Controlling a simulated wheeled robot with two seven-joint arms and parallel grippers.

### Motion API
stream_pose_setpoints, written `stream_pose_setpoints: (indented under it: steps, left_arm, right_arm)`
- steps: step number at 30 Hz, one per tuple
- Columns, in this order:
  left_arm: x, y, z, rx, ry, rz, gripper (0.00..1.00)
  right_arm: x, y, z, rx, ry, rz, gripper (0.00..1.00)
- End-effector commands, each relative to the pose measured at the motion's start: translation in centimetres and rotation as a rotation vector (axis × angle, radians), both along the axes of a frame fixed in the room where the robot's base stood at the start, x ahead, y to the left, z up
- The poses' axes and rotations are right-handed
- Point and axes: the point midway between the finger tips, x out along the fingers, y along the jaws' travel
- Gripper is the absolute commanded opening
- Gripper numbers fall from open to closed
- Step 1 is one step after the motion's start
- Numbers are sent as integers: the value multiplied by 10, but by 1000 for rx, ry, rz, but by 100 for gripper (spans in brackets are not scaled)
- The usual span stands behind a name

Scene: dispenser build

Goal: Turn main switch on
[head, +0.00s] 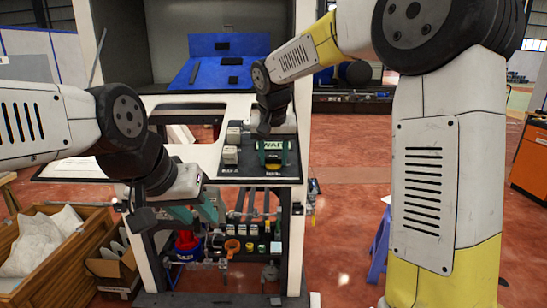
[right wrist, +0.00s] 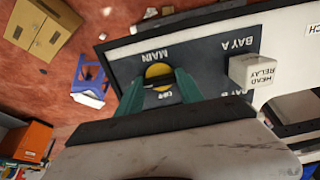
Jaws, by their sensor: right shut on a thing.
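The main switch is a round yellow knob (right wrist: 158,72) with a dark bar, on the dark panel beside the word MAIN. It also shows in the head view (head: 272,167), partly covered. My right gripper (right wrist: 160,82) reaches down over the panel, and its green fingers are shut on the knob, one on either side. It also shows in the head view (head: 273,157). My left gripper (head: 196,212) hangs in front of the cabinet, left of and below the panel; its teal fingers are apart and nothing shows between them.
White relay blocks (head: 230,156) stand left of the switch; one (right wrist: 252,70) reads HEAD RELAY in the wrist view. A shelf of small parts (head: 235,248) lies below. A wooden crate (head: 95,228) stands at the left, a blue stool (head: 379,245) at the right.

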Motion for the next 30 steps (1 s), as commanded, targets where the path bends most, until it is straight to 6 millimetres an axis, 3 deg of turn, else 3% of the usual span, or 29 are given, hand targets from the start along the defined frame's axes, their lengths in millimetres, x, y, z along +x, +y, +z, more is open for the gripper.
stream_pose_setpoints:
  steps: [4,5,8,19,30]
  left_arm:
    - [0,0,0,0,0,0,36]
    - [0,0,0,0,0,0,36]
    - [0,0,0,0,0,0,36]
    - [0,0,0,0,0,0,36]
    - [0,0,0,0,0,0,36]
  right_arm:
    - [1,0,2,3,-5,-2,3]
    - [1,0,2,3,-5,-1,46]
    - [1,0,2,3,-4,-1,65]
    - [-1,0,4,1,-2,0,65]
    - [-22,0,57,3,-5,0,65]
